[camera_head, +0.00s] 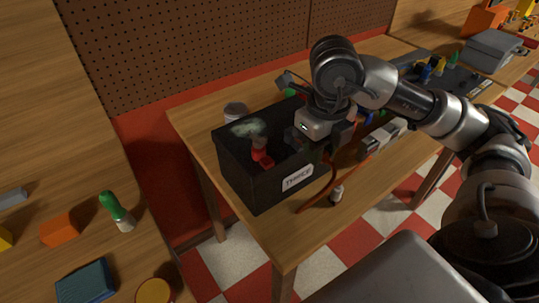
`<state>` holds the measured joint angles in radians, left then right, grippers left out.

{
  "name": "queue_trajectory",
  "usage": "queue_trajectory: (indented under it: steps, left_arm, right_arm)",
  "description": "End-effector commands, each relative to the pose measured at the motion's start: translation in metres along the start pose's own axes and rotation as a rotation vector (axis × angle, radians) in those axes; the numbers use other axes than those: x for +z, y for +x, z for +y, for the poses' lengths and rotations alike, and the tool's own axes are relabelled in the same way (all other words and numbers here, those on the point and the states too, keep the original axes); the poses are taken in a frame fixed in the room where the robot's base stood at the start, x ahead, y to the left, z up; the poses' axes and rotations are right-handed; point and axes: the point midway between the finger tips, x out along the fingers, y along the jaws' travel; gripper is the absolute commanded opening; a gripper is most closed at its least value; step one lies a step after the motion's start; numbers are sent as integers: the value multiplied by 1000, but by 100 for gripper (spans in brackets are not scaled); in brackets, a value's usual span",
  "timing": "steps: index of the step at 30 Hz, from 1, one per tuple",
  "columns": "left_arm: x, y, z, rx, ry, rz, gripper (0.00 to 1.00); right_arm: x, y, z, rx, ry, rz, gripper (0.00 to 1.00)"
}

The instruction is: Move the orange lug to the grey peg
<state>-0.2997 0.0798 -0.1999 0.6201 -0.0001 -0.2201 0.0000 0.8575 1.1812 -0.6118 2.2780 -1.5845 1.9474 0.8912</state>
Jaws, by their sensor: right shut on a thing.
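My right gripper (322,150) is over the right end of a black box (248,177), pointing down. It is shut, and its fingers and what is between them are dark and partly hidden. An orange cable (326,188) runs from beside the gripper down past the box's right side to the table front. The orange lug on its end is not clear to see at the gripper. A pale grey block (378,142) lies to the right of the gripper; I cannot make out the grey peg for sure. My left gripper is not in view.
A red part (262,153) stands out of the box, and a pale jar (236,111) is behind it. A dark tool mat (462,77) lies at the back right. A green-handled tool (116,210) is at left.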

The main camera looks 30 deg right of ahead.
Motion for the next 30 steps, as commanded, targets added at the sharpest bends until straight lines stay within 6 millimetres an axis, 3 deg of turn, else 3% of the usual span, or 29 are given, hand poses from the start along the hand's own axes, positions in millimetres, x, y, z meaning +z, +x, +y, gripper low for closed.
queue_trajectory:
  steps: [30]
  left_arm:
    - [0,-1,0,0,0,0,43]
  right_arm:
    - [21,0,0,1,0,-1,0]
